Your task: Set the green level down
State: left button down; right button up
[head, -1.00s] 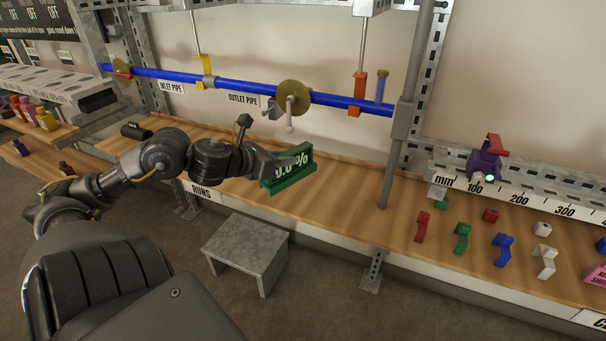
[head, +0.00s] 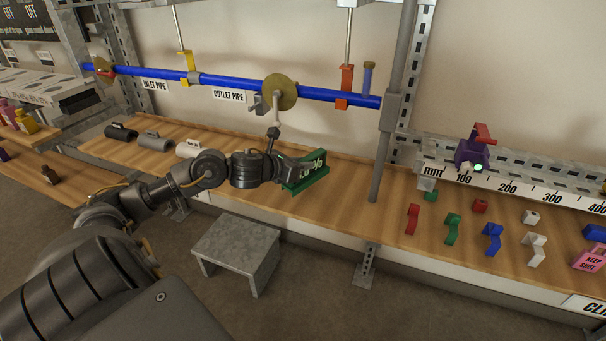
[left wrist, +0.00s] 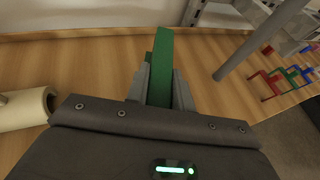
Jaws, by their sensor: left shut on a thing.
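The green level (head: 308,174) has a dark face with white percent lettering in the head view. My left gripper (head: 287,170) is shut on its near part, over the wooden bench (head: 345,194). In the left wrist view the level (left wrist: 163,50) stands out between the two fingers of my left gripper (left wrist: 162,85), with bench wood on both sides. I cannot tell whether its underside touches the bench. My right gripper is not in view.
The blue pipe (head: 225,82) with its brass discs runs above the bench. A grey upright post (head: 383,150) stands right of the level. Coloured clips, such as the green one (head: 452,228), lie further right. A white pipe piece (head: 190,149) lies left of the gripper.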

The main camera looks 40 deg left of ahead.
pick_arm(q)
jog(key=shift+w+f, duration=0.2)
jog(key=shift+f, duration=0.1)
notch_tip(320, 180, down, 2)
jog(key=shift+w+f, duration=0.1)
jog(key=shift+f, duration=0.45)
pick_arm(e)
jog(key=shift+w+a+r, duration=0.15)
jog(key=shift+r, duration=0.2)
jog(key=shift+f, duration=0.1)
pick_arm(q)
jog(key=shift+f, duration=0.1)
jog(key=c, duration=1.2)
grip_release()
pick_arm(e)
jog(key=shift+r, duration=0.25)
